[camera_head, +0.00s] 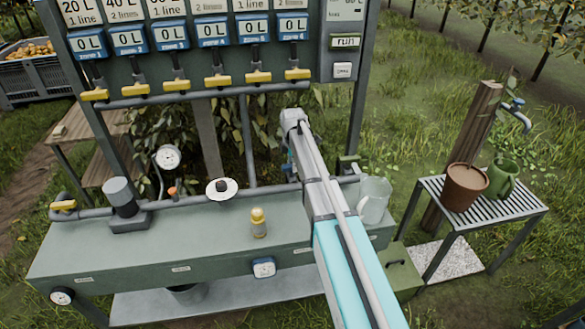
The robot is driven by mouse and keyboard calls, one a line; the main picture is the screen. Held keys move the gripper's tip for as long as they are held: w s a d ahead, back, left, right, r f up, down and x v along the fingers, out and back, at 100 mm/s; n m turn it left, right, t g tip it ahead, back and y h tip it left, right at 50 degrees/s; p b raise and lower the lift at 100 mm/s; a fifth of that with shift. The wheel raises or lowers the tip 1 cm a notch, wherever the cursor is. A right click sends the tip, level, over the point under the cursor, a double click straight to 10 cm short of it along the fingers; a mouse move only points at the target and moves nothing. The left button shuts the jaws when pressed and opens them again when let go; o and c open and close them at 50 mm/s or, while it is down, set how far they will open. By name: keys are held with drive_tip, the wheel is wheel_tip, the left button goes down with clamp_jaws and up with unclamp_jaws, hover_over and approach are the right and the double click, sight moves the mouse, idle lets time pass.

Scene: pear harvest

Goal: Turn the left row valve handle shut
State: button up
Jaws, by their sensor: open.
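A yellow valve handle (63,206) sits at the left end of the pipe along the back of the green bench (130,262). It lies roughly level by a pipe bend. Several more yellow handles hang in a row under the blue counters; the leftmost one (95,95) is at the far left, lying across its short upright pipe. No label says which is the left row valve. My arm reaches in from the lower right, and its far joint stands over the right part of the bench, well right of both handles. My gripper cannot be made out; the arm hides that area.
A clear jug (374,200) stands at the bench's right end. A slatted table (520,200) holds a brown pot (464,186) and a green watering can (503,178).

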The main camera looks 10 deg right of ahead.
drive_tip(key=shift+f, duration=0.15)
clamp_jaws()
idle(0.4)
drive_tip(key=shift+m, duration=0.7)
unclamp_jaws()
drive_tip(key=shift+n, duration=0.3)
